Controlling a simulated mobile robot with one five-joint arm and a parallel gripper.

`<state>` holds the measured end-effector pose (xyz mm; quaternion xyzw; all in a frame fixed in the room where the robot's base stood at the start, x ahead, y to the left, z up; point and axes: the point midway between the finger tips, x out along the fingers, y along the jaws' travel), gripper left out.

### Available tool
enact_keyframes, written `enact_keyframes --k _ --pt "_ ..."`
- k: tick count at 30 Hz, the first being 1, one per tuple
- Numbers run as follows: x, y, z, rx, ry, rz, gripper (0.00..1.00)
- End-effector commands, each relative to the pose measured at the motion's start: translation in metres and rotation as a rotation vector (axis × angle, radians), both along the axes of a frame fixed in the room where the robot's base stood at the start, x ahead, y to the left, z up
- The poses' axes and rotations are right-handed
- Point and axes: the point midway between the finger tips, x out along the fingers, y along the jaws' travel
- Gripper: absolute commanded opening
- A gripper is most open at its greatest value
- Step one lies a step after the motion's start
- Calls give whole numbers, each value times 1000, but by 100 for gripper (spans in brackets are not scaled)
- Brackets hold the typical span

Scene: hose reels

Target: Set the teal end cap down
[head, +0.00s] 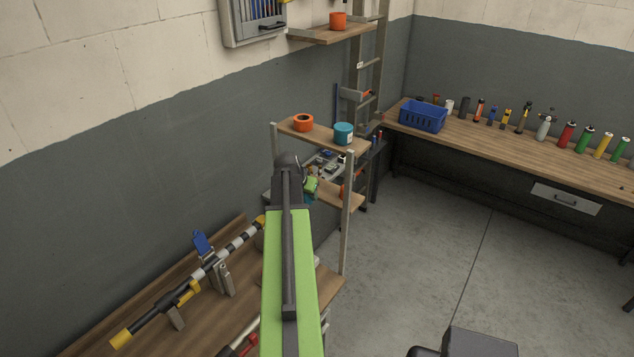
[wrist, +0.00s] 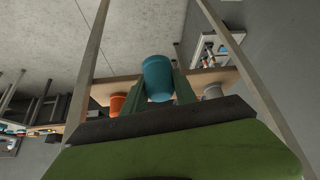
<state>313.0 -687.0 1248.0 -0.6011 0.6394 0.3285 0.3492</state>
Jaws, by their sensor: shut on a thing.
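The teal end cap (wrist: 158,78) is between the two fingers of my gripper (wrist: 160,90) in the wrist view, and the gripper is shut on it. In the head view my gripper (head: 309,187) is mostly behind my own arm, by the lower shelf board (head: 342,199) of the rack; only a sliver of teal (head: 308,198) shows there. The wrist view shows a shelf board (wrist: 214,76) behind the cap, with an orange cap (wrist: 117,103) and a grey cap (wrist: 212,92) on either side. I cannot tell whether the held cap touches the board.
The rack's upper board (head: 322,134) carries another teal cap (head: 343,133) and an orange ring-like cap (head: 303,122). A rack post (head: 347,230) stands right of my gripper.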

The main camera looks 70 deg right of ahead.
Motion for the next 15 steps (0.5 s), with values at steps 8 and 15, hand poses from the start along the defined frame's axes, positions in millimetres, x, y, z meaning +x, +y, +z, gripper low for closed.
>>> enact_keyframes --k 8,15 --pt "3 59 0 0 0 0 0" --pt "4 67 -1 0 -1 -1 0"
